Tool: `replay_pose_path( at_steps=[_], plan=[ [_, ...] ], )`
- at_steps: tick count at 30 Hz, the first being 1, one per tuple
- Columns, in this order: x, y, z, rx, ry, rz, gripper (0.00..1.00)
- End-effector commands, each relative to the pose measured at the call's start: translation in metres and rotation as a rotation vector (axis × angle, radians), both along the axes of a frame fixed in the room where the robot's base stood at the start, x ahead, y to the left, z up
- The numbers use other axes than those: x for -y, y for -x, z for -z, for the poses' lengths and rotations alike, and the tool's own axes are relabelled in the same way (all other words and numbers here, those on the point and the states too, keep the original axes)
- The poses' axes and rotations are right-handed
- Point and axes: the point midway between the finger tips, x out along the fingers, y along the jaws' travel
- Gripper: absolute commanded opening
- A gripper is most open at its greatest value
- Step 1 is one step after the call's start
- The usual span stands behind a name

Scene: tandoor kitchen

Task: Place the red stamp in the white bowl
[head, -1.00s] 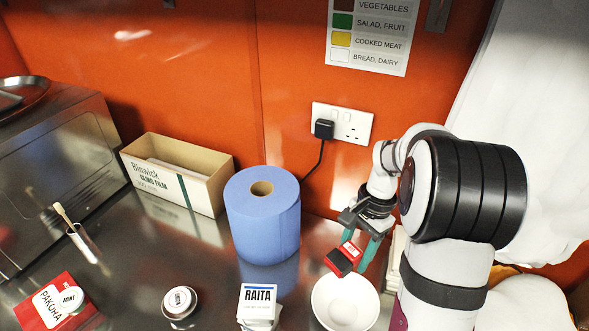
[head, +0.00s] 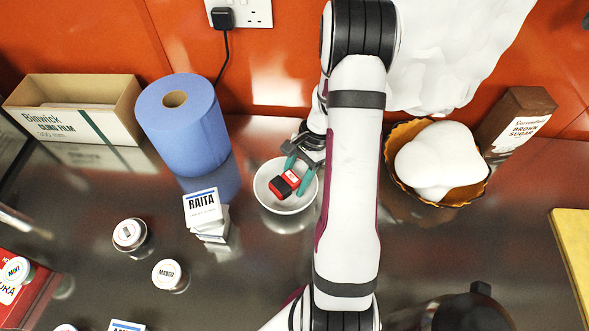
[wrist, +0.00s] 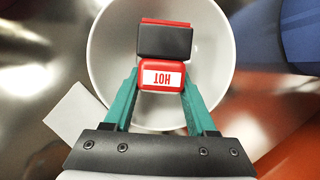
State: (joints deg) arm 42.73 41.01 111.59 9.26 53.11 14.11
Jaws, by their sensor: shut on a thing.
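The red stamp (head: 284,184) is red and black with a white label; in the wrist view the stamp (wrist: 162,75) has a label reading HOT, seen upside down. My gripper (head: 296,165) has green fingers shut on it; in the wrist view the gripper (wrist: 160,92) holds its near red end. The white bowl (head: 268,204) stands on the steel counter, and in the wrist view the bowl (wrist: 108,50) lies directly beneath the stamp. The stamp is over or within the bowl's opening; I cannot tell whether it touches the bottom.
A blue paper roll (head: 185,130) and RAITA cards (head: 203,207) stand left of the bowl. Round tins (head: 129,234) sit farther left. A cling film box (head: 75,115) is at the back. A brown basket (head: 400,135) with a white lump is to the right.

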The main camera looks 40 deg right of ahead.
Motion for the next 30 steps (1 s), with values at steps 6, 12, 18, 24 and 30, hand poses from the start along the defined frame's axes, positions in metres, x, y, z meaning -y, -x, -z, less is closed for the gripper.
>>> replay_pose_path(
  at_steps=[6, 12, 18, 24, 30],
  plan=[
    [0.0000, -0.0001, 0.0044, 0.001, 0.000, 0.000, 0.01],
    [0.0000, -0.0001, 0.0042, 0.000, 0.000, 0.000, 0.69],
    [0.0000, 0.0000, 0.0042, 0.000, 0.001, 0.000, 0.92],
    [0.0001, 0.0001, 0.0043, 0.000, 0.001, 0.000, 0.92],
    [0.0001, 0.0002, 0.0043, -0.001, 0.001, 0.000, 0.92]
  ],
)
